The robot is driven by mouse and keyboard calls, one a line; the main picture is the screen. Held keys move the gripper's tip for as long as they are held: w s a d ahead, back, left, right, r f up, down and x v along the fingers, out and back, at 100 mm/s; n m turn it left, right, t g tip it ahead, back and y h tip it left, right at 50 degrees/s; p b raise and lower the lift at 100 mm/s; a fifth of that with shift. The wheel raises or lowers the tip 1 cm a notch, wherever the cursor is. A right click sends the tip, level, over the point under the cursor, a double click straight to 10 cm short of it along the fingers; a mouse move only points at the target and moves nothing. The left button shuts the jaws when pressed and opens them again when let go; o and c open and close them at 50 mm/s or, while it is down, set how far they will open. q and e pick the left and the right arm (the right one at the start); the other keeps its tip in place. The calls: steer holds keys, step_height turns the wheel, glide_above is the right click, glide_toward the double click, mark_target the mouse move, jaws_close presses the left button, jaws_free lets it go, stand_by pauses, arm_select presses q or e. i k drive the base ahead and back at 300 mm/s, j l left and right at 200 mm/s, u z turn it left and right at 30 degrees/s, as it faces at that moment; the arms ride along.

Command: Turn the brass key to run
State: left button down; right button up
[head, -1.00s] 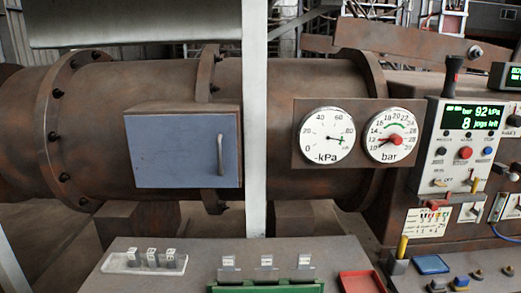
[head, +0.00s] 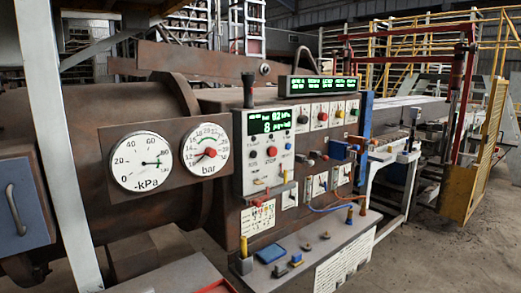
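A light-grey control box (head: 264,180) stands right of centre in the head view, with a green-lit display (head: 269,124) and red and dark buttons. Low on its face are small switch-like parts and a small yellowish upright piece (head: 285,177). They are too small for me to tell which, if any, is the brass key, or which way it is turned. Neither of my grippers is in view.
Two round gauges, kPa (head: 141,163) and bar (head: 205,149), sit left of the box. Below it a ledge (head: 330,252) carries a blue tray (head: 269,253) and small knobs. A white post (head: 62,150) stands at left. Open floor (head: 445,250) lies at right.

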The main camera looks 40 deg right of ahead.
mark_target(256, 181)
steer(key=i+l, duration=0.1)
steer(key=l, duration=0.8)
steer(key=i+l, duration=0.15)
steer(key=l, duration=0.7)
steer(key=i+l, duration=0.1)
steer(key=l, duration=0.8)
steer(key=i+l+u, duration=0.1)
steer(key=l, duration=0.8)
